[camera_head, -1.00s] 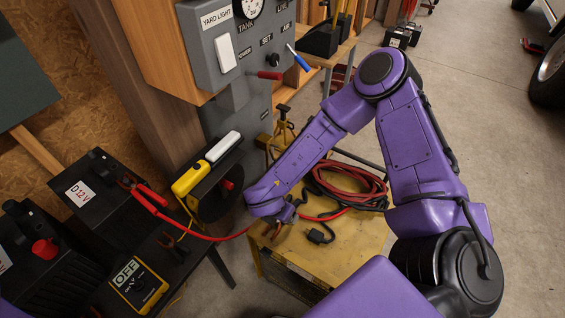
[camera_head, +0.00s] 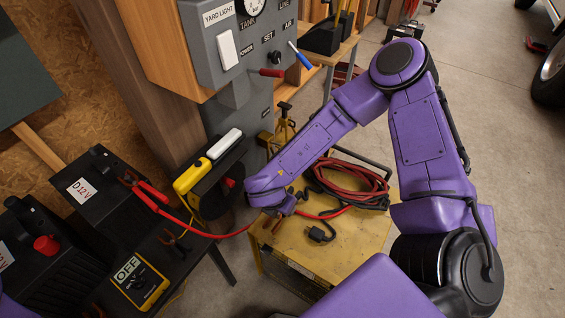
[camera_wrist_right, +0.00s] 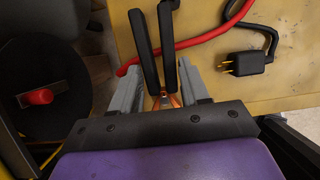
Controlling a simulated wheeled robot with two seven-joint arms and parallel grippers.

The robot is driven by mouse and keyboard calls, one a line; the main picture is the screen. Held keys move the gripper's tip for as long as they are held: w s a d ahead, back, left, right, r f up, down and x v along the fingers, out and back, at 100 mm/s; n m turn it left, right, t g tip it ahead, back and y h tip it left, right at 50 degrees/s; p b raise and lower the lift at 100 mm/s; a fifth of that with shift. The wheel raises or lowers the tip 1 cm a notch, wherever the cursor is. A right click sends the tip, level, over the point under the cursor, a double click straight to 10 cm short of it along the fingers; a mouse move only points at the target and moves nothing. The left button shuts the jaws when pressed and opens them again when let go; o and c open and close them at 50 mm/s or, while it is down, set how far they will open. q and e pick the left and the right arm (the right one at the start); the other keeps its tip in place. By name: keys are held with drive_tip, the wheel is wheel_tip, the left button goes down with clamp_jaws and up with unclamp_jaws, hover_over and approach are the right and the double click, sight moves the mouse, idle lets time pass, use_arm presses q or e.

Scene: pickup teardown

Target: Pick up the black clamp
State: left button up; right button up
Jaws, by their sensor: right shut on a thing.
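The black clamp (camera_wrist_right: 152,50) shows in the right wrist view as two long black handles with copper jaws between my grey fingers. My right gripper (camera_wrist_right: 158,92) is shut on it, with the handles pointing away over the edge of the yellow cart. In the head view my right gripper (camera_head: 277,214) is at the left side of the yellow cart (camera_head: 300,262); the clamp is mostly hidden there. My left gripper is not in view.
A red and black cable coil (camera_head: 350,188) and a black plug (camera_head: 320,234) lie on the cart. A red clamp (camera_head: 148,196) is on the D 12V battery (camera_head: 95,205). A yellow meter (camera_head: 138,284) lies on the black table. A grey panel stands behind.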

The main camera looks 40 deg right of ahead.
drive_tip(key=s+a+r+p, duration=0.2)
drive_tip(key=s+a+r, duration=0.1)
drive_tip(key=a+r, duration=0.3)
drive_tip(key=s+a+r+p, duration=0.2)
drive_tip(key=s+a+r, duration=0.2)
drive_tip(key=r, duration=0.5)
drive_tip(key=shift+s+a+r+p, duration=0.3)
drive_tip(key=shift+a+r+p, duration=0.1)
drive_tip(key=shift+a, duration=0.55)
